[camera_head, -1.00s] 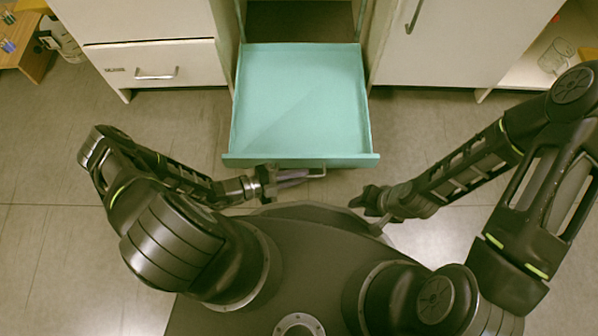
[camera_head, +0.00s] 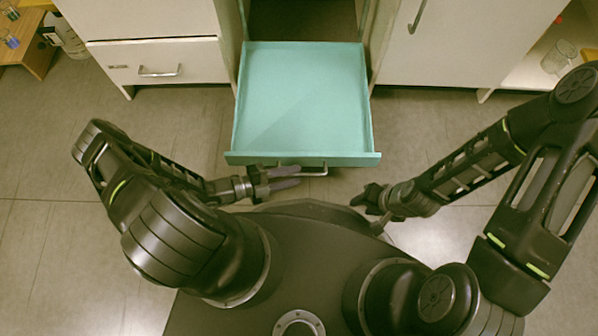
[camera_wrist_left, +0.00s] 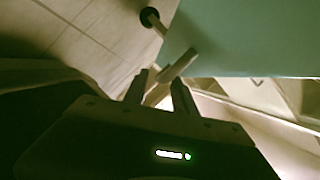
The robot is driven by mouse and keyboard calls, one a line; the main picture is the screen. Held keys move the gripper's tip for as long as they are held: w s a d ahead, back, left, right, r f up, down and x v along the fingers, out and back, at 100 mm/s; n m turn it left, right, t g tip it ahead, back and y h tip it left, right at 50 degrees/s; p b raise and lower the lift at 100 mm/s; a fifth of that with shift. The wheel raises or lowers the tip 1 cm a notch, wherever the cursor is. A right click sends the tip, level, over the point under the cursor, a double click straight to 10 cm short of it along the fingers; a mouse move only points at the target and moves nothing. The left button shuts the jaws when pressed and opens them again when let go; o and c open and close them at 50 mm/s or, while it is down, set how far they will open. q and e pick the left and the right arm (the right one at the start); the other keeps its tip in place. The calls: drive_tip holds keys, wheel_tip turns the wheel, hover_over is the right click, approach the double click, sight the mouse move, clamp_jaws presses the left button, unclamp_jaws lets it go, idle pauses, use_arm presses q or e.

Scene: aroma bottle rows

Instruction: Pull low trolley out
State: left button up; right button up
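The low trolley looks like an open, empty teal drawer (camera_head: 302,105), pulled out from the middle bay. A metal bar handle (camera_head: 315,174) is on its front. My left gripper (camera_head: 298,177) is at the left part of this handle, its two fingers spread apart. In the left wrist view the fingers are apart (camera_wrist_left: 160,85), and the handle bar (camera_wrist_left: 180,65) runs between or just past their tips; contact cannot be told. The teal front (camera_wrist_left: 240,40) fills the upper right there. My right gripper (camera_head: 358,197) is right of the handle, apart from it; its finger opening is unclear.
A white cabinet with a handled drawer (camera_head: 195,60) stands left of the bay and a white cabinet door (camera_head: 450,45) right of it. A glass (camera_head: 558,56) stands on a shelf at the far right. A wooden stand (camera_head: 38,58) is far left. Grey floor is clear on both sides.

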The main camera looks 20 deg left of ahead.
use_arm(q)
drive_tip(key=v, duration=0.4)
drive_tip(key=shift+s+a+p, duration=0.2)
drive_tip(key=shift+a+p, duration=0.1)
drive_tip(key=shift+a, duration=0.05)
